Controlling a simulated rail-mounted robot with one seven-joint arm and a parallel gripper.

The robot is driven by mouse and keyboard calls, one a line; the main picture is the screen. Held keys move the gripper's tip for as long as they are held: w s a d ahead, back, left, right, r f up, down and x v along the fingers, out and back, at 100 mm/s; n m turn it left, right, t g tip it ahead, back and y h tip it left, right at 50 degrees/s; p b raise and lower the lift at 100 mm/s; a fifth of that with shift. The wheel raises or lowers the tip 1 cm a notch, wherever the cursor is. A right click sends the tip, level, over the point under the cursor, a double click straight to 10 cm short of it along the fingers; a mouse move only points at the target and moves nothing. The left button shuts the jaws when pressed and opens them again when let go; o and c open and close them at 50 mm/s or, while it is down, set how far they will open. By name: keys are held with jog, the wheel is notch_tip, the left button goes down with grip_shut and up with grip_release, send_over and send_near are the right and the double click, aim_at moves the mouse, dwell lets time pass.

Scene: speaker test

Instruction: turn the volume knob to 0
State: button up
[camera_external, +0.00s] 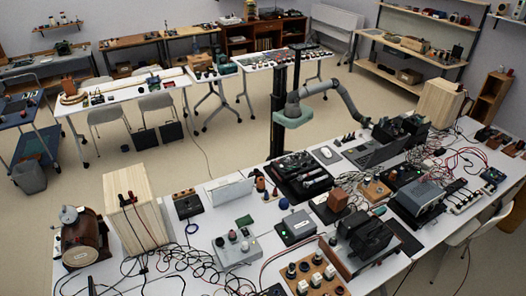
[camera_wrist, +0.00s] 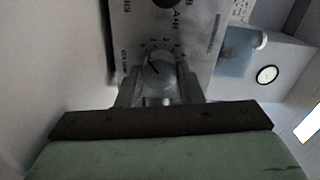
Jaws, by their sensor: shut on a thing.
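The volume knob (camera_wrist: 160,68) is a round grey knob on a pale metal panel (camera_wrist: 200,22) in the wrist view. A dark pointer line on it slants to the upper left of the picture. Small scale numbers arc around it, too blurred to read surely, with lettering like "VOLUME" to its left. My gripper (camera_wrist: 158,84) is shut on the knob, one finger on each side. In the external view my arm reaches over the far side of the long table; its end (camera_external: 366,122) is small there, and the fingers and knob cannot be made out.
Another dark knob (camera_wrist: 165,2) shows at the top of the panel. A round black-and-white dial (camera_wrist: 267,74) is to the right. In the external view, black devices (camera_external: 404,128), a wooden box (camera_external: 438,103) and tangled cables (camera_external: 432,165) crowd the table around my arm's end.

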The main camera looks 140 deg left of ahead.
jog(key=shift+n, duration=0.6)
jog(key=o, duration=1)
jog(key=shift+c, duration=0.2)
jog(key=b+v, duration=0.1)
jog(key=v, duration=1.6)
jog(key=shift+s+b, duration=0.25)
jog(key=shift+b, duration=0.05)
jog(key=shift+r, duration=0.1)
